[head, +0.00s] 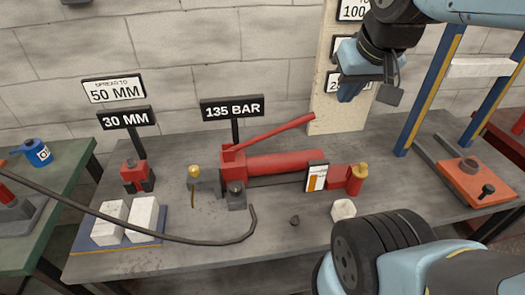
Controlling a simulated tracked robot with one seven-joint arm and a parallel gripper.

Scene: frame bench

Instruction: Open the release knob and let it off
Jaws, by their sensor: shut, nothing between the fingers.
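A red hand pump (285,165) lies on the grey bench with its long red lever (275,131) slanting up to the right. A sign behind it (232,107) reads 135 BAR. A brass-coloured knob (194,171) sits at the pump's left end, and a dark round knob (236,187) sits on a block at its front. I cannot tell which is the release knob, or how far either is turned. My gripper (368,90) is above and behind the pump's right end, apart from it, shut and empty.
Signs reading 50 MM (114,89) and 30 MM (126,118) stand over a small red spreader (136,175). White blocks (143,219) lie at the left front. A black hose (180,240) crosses the front. A blue-and-yellow frame (428,90) stands at right.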

